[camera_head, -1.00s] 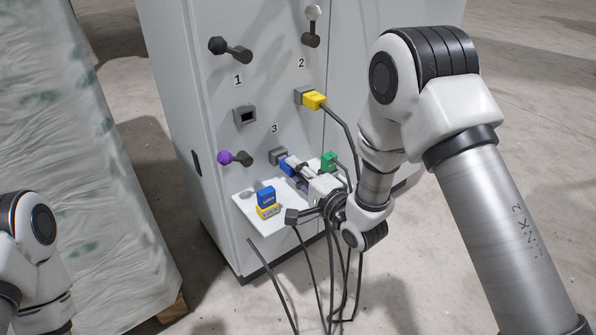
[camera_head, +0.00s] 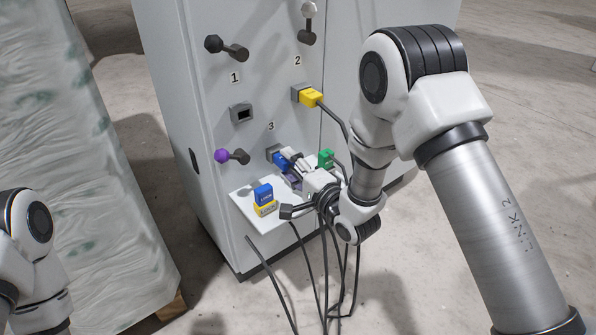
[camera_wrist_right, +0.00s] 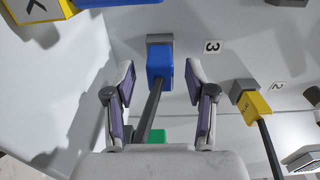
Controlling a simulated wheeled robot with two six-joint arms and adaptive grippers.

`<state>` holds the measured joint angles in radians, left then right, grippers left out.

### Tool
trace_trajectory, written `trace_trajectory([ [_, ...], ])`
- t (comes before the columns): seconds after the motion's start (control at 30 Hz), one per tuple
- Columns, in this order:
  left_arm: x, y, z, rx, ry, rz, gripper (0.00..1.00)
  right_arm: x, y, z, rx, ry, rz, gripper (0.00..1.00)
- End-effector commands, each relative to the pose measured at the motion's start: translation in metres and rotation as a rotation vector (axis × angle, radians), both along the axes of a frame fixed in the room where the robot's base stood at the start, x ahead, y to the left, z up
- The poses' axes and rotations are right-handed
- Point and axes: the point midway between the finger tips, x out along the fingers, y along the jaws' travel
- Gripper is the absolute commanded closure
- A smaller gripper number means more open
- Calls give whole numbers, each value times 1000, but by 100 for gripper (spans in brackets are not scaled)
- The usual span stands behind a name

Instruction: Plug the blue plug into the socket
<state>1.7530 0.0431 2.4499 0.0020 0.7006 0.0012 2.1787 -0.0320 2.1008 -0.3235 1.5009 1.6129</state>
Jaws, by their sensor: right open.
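The blue plug (camera_head: 280,159) sits at the grey socket marked 3 (camera_head: 271,151) on the cabinet front. In the right wrist view the blue plug (camera_wrist_right: 160,62) meets the grey socket (camera_wrist_right: 160,40), with no gap that I can see, and its dark cable runs back between my fingers. My right gripper (camera_head: 293,168) is open. In the wrist view its fingertips (camera_wrist_right: 161,80) stand either side of the plug's rear end and cable, apart from both. My left gripper is out of view; only part of my left arm shows.
A yellow plug (camera_head: 311,97) is in socket 2. Socket 1 (camera_head: 241,113) is empty. A green plug (camera_head: 326,159) is right of my gripper. Blue and yellow blocks (camera_head: 264,200) stand on the white shelf (camera_head: 245,205). A purple-knobbed lever (camera_head: 222,156) juts out left. Cables hang below.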

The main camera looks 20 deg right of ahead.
Motion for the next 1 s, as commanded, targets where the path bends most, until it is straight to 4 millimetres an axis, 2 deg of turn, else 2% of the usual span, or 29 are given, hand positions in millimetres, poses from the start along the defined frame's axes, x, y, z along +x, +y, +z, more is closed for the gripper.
trace_trajectory([
  [0.17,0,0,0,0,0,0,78,-29,-11,0,4,5,-3,45],
  [0.4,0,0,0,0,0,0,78,-86,-32,0,5,4,-4,45],
  [0.5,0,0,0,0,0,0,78,-101,-38,0,2,3,-2,45],
  [0.63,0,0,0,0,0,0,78,-109,-40,0,1,0,-1,45],
  [1.0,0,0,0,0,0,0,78,-110,-40,0,0,-1,0,45],
])
